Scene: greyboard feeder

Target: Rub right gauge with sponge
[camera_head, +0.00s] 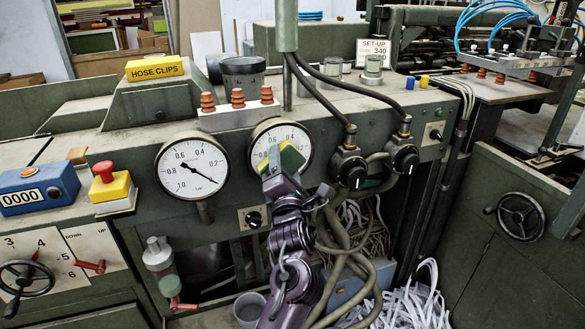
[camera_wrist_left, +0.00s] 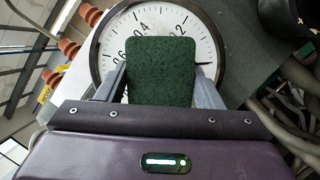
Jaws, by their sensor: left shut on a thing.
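The right gauge (camera_head: 295,133) is a round white dial in the machine's front panel, partly covered by my left gripper and the sponge. My left gripper (camera_head: 281,172) is shut on the sponge (camera_head: 291,158), which is green with a yellow layer. In the left wrist view, the sponge's dark green face (camera_wrist_left: 160,72) sits between the two fingers, in front of the lower middle of the gauge (camera_wrist_left: 112,45). I cannot tell whether the sponge touches the glass. My right gripper is not in view.
The left gauge (camera_head: 192,168) is beside it. Two black knobs with hoses (camera_head: 351,170) are close on the right. Orange ribbed cups (camera_head: 238,98) stand on the ledge above. A red emergency button (camera_head: 104,171) and blue counter (camera_head: 36,189) are at left. Paper strips (camera_head: 412,306) lie below.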

